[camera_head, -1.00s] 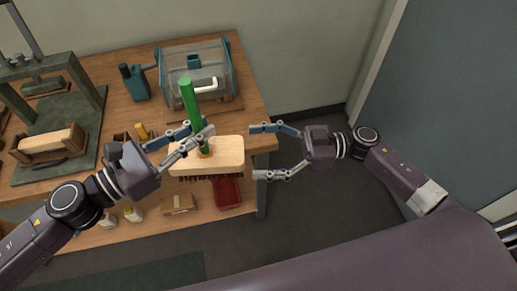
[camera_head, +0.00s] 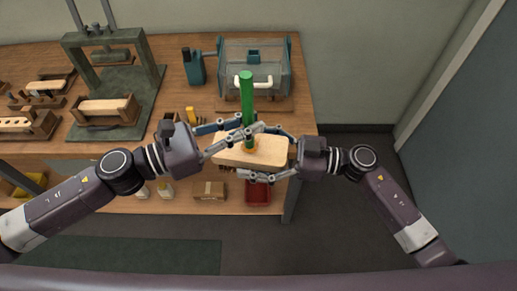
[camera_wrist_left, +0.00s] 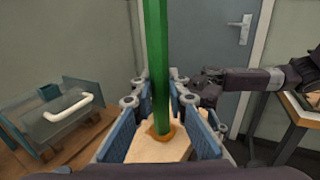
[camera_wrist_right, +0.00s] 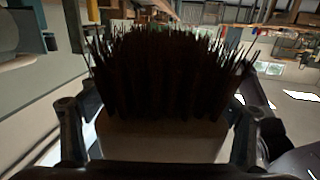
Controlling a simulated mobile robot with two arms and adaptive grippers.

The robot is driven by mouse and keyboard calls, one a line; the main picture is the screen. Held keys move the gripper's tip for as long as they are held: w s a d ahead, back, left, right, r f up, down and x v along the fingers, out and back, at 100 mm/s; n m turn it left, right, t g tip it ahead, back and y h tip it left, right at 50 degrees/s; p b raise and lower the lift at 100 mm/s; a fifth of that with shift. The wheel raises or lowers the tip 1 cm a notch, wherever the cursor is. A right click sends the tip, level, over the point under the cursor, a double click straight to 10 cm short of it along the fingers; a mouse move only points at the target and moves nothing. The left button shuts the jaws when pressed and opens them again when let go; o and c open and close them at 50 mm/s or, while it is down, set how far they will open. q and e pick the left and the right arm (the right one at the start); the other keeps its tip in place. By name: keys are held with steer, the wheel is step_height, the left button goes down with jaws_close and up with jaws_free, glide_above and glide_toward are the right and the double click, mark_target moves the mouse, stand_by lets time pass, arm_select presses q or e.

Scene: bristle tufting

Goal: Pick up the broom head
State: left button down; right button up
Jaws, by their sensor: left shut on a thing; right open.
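The broom head is a pale wooden block (camera_head: 272,152) with dark bristles underneath, and it is held in the air in front of the workbench. A green handle (camera_head: 246,92) stands up from an orange collar on the block. My left gripper (camera_head: 249,134) is shut on the green handle just above the collar; the handle also shows between its fingers in the left wrist view (camera_wrist_left: 158,70). My right gripper (camera_head: 262,154) is open, its fingers on either side of the block's right end. The right wrist view shows the dark bristles (camera_wrist_right: 165,75) and the block (camera_wrist_right: 160,140) between the fingers.
The wooden workbench (camera_head: 180,105) carries a clear-sided machine (camera_head: 258,68) with a white handle, a press (camera_head: 112,75) and wooden blocks in trays. A red bin (camera_head: 258,194) and a cardboard box (camera_head: 209,190) sit on the lower shelf. Open floor lies to the right.

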arm_select(q)
steer(key=shift+r, duration=0.1)
arm_select(e)
steer(key=c, duration=1.2)
arm_select(q)
steer(key=c, duration=1.8)
jaws_free()
arm_select(e)
steer(key=shift+r, duration=0.1)
steer(key=shift+c, duration=0.5)
arm_select(q)
steer(key=shift+a, duration=0.15)
